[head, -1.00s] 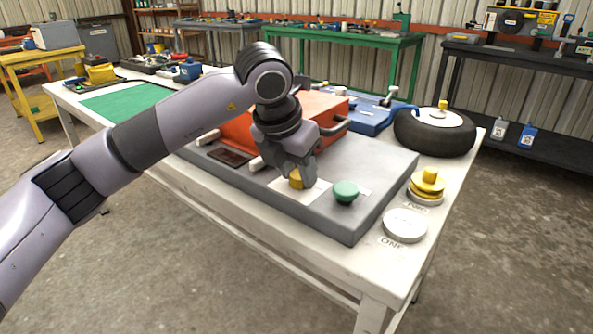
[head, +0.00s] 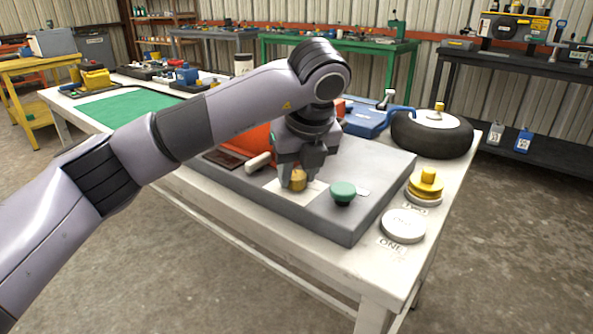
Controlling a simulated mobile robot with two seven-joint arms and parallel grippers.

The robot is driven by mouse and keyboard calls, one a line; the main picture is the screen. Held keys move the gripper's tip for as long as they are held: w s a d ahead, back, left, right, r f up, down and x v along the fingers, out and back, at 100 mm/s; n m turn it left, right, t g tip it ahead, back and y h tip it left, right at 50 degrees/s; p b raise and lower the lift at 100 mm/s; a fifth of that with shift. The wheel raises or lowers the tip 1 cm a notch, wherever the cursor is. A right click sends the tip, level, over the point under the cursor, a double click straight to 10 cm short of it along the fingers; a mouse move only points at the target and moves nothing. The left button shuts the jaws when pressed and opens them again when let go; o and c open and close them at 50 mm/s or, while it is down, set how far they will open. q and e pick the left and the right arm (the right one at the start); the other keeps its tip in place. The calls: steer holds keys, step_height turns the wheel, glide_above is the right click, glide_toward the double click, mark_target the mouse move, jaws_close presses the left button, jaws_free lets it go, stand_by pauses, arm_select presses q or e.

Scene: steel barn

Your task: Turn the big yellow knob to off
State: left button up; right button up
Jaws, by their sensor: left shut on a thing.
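The yellow knob (head: 298,184) sits on a white label plate (head: 313,190) on the grey panel (head: 352,222). My left gripper (head: 293,180) points down over it and is shut on it. The fingers and wrist hide the knob's upper part, so I cannot read which way it is turned. A green knob (head: 343,190) stands on the panel just right of it. My right gripper is not in view.
An orange-red box (head: 243,142) lies behind my arm on the white table (head: 262,224). A yellow stepped piece (head: 427,183), a white disc (head: 404,225) and a wheel (head: 432,135) stand to the right. The panel's front right is clear.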

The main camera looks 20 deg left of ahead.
arm_select(q)
steer(key=shift+r+n+g+y, duration=0.15)
steer(key=shift+n+g+y, duration=0.15)
steer(key=shift+n, duration=0.9)
steer(key=shift+w+d+n+p, duration=0.1)
steer(key=shift+n+p, duration=0.45)
steer(key=shift+n, duration=0.15)
steer(key=shift+n+g, duration=0.4)
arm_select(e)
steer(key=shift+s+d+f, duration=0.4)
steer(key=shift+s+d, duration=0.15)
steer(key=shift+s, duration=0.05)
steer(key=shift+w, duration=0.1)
arm_select(q)
steer(key=o, duration=1)
steer(key=shift+y, duration=0.3)
steer(key=shift+o, duration=0.2)
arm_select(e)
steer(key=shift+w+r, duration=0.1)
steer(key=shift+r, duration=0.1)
